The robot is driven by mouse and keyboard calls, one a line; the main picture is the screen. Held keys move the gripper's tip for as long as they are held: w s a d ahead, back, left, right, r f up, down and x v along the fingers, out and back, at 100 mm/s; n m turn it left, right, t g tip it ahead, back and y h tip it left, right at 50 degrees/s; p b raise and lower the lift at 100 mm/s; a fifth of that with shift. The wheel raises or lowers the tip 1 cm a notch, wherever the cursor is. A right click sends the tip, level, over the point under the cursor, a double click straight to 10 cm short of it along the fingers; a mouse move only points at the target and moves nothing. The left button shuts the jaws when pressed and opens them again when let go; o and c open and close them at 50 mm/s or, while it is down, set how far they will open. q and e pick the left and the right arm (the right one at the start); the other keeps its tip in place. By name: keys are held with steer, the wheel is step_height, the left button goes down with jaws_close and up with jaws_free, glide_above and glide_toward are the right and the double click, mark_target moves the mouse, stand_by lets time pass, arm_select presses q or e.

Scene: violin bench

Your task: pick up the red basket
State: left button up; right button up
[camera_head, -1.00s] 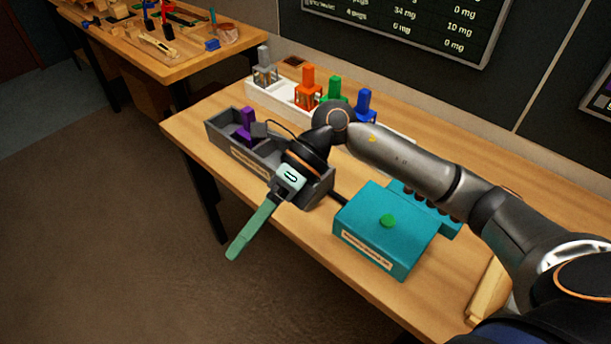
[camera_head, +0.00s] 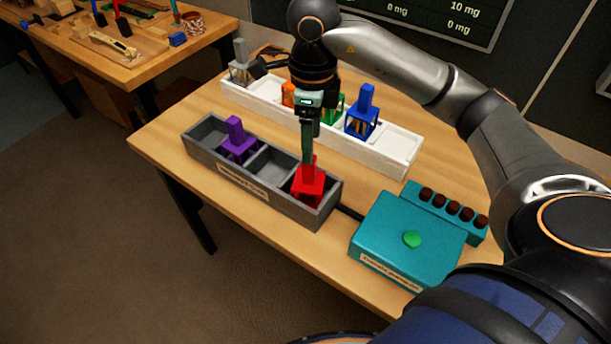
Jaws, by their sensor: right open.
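The red basket (camera_head: 308,187) stands in the right-hand compartment of the grey tray (camera_head: 228,183), with its handle pointing up. My right gripper (camera_head: 309,160) points down right over the red basket, its fingers at the top of the handle. The jaws are open, though seen edge-on, and I cannot tell whether the handle is between them. My left gripper is not in view.
A purple basket (camera_head: 237,142) stands in the grey tray. Behind, a white tray (camera_head: 398,157) holds a grey basket (camera_head: 240,68), an orange one partly hidden, a green one (camera_head: 338,108) and a blue one (camera_head: 362,117). A teal box (camera_head: 385,240) with a green button stands at right.

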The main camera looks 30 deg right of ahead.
mark_target(309, 170)
steer(key=f, duration=0.5)
steer(key=f+p, duration=0.1)
steer(key=f, duration=0.3)
steer(key=shift+w+f, duration=0.2)
steer(key=shift+f, duration=0.2)
jaws_close()
stand_by(1.0)
